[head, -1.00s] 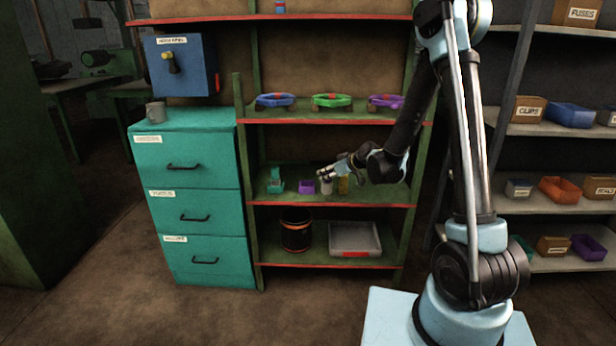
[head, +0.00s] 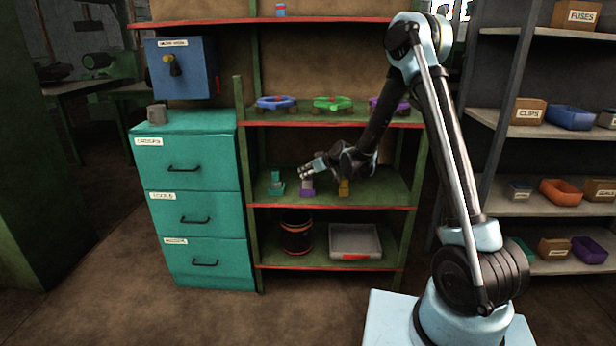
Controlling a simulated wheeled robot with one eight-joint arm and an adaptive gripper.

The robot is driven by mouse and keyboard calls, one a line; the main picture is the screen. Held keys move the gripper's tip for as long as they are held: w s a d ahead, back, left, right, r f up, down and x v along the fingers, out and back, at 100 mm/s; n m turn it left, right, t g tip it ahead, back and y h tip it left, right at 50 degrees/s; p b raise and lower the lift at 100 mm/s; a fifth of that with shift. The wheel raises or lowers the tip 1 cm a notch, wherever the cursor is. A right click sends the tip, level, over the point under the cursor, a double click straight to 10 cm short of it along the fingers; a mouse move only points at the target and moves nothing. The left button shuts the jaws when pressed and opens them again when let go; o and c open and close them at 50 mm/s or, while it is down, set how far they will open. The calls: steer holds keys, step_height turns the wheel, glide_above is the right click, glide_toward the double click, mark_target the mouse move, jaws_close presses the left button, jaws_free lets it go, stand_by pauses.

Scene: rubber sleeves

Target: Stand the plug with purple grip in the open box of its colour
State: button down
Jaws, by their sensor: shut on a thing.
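The small purple box (head: 307,192) sits on the middle shelf, between a teal holder (head: 277,189) on the left and a yellow one on the right. My gripper (head: 304,174) is over the purple box, reaching in from the right, and is shut on the plug. The pale grey body of the plug (head: 308,182) shows just below the fingers, roughly upright at the purple box. Its purple grip is mostly hidden by the fingers. I cannot tell whether the plug's foot is inside the box or just above it.
The yellow object (head: 344,188) stands close to the right, below my forearm. Valve wheels stand on the shelf above, including a green one (head: 332,103). A black bin (head: 297,232) and a grey tray (head: 354,240) are on the shelf below. Teal drawers (head: 190,160) stand left.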

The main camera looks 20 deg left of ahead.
steer(key=shift+f, duration=0.8)
steer(key=c, duration=1.2)
jaws_free()
steer(key=shift+c, duration=0.2)
steer(key=shift+s+r, duration=0.1)
steer(key=v, duration=1.2)
